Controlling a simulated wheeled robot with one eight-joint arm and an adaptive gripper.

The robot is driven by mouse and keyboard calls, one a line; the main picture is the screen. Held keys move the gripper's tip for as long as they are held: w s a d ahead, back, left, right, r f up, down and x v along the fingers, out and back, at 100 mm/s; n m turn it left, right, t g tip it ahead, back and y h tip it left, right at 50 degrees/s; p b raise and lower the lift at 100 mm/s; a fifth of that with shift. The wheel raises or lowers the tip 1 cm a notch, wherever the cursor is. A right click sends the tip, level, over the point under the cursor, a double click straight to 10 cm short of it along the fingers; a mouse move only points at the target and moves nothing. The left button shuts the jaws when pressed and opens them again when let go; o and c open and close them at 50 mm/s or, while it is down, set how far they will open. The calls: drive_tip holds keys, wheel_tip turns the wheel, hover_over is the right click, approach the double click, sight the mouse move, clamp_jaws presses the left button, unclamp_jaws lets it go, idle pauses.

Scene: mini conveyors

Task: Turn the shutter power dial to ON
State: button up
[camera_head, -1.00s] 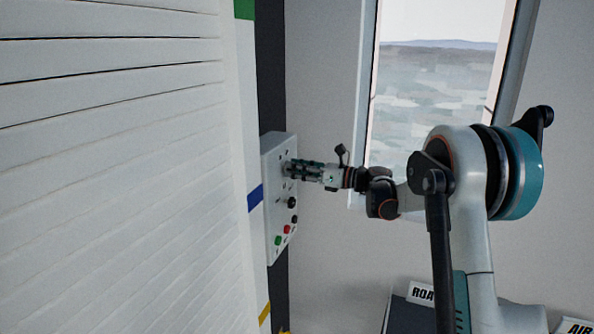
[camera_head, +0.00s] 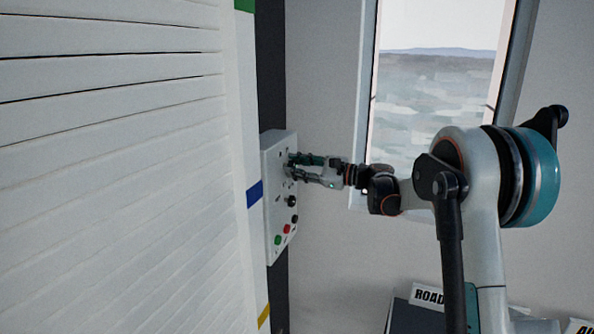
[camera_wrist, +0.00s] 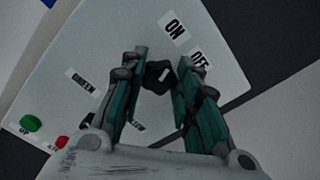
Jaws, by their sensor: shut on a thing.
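The black shutter power dial (camera_wrist: 157,78) sits on the white control panel (camera_wrist: 95,55) in the wrist view, with a small white mark on it. The ON label (camera_wrist: 174,27) and the OFF label (camera_wrist: 198,61) are printed beside it. My gripper (camera_wrist: 161,66) has its two teal fingers on either side of the dial, shut on it. In the head view the panel (camera_head: 270,237) is mounted beside the slatted shutter, and my gripper (camera_head: 290,166) reaches its upper part. The fingers hide the dial there.
Lower on the panel are a black knob (camera_head: 292,201), a red button (camera_head: 286,229) and a green button (camera_head: 277,240). The white slatted shutter (camera_head: 110,180) fills the left. A window (camera_head: 435,85) is behind my arm. Signs stand at the lower right.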

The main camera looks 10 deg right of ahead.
drive_tip(key=shift+n, duration=1.1)
drive_tip(key=o, duration=1.1)
drive_tip(key=v, duration=1.2)
drive_tip(key=shift+f+b, duration=0.1)
drive_tip(key=shift+b, duration=0.2)
